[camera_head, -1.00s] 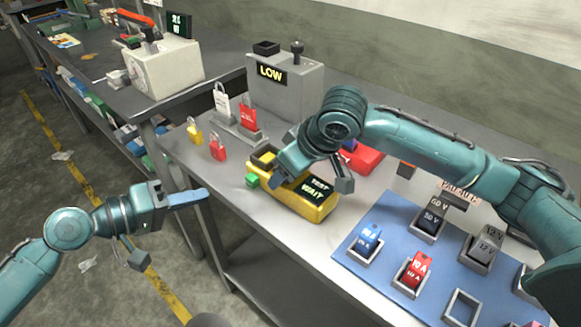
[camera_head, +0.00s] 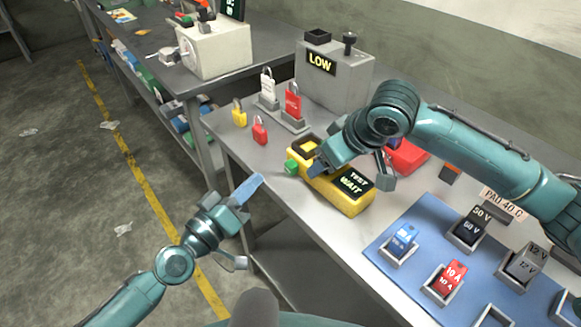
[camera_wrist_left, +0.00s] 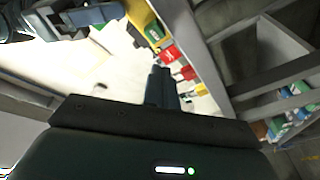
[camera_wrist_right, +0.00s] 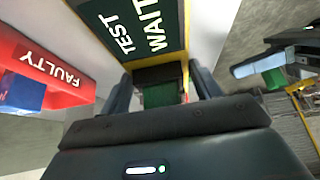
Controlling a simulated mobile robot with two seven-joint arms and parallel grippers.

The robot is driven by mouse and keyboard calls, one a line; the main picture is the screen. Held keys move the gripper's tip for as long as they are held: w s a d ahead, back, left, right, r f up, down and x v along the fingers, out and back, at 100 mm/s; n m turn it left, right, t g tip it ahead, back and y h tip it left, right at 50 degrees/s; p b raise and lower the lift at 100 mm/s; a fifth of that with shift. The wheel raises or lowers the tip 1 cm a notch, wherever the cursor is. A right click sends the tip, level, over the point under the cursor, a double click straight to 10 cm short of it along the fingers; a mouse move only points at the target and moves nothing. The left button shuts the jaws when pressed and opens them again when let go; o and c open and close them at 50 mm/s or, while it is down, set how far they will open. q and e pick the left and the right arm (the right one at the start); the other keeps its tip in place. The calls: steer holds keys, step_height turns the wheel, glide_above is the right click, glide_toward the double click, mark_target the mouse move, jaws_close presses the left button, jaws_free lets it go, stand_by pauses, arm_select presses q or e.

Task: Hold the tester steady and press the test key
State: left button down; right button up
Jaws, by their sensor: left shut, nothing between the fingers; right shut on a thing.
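The tester (camera_head: 345,200) is a yellow box on the table with a dark display reading TEST and WAIT. A green key (camera_head: 291,167) sticks out of its left end. My right gripper (camera_head: 318,170) is shut on the tester near that end; the right wrist view shows the display (camera_wrist_right: 135,25) just beyond the fingers (camera_wrist_right: 163,90). My left gripper (camera_head: 258,181) is shut and empty, off the table's front edge, left of the green key and apart from it. Its closed fingers also show in the left wrist view (camera_wrist_left: 160,85).
Red and yellow padlocks (camera_head: 260,130) stand behind the tester, with a grey unit reading LOW (camera_head: 335,75). A red FAULTY tray (camera_head: 407,156) lies to its right. A blue mat (camera_head: 385,262) with several modules in holders lies at the front right. Bare table lies before the tester.

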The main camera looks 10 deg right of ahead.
mark_target(277, 190)
arm_select(q)
steer(key=s+a+n+t+y, duration=0.1)
steer(key=t+y, duration=0.1)
steer(key=s+a+n+t+y, duration=0.1)
steer(key=t+y, duration=0.1)
steer(key=y, duration=0.1)
steer(key=s+f+t+y, duration=0.1)
steer(key=s+t+y, duration=0.1)
steer(key=y, duration=0.1)
steer(key=shift+a+n+t, duration=0.3)
steer(key=shift+a+n, duration=0.1)
steer(key=shift+w+d, duration=0.8)
steer(key=shift+d, duration=0.45)
steer(key=shift+w+d, duration=0.8)
steer(key=shift+d, duration=0.4)
steer(key=shift+w+d, duration=0.8)
steer(key=shift+d, duration=0.45)
steer(key=shift+d, duration=0.1)
steer(key=shift+w+d, duration=0.2)
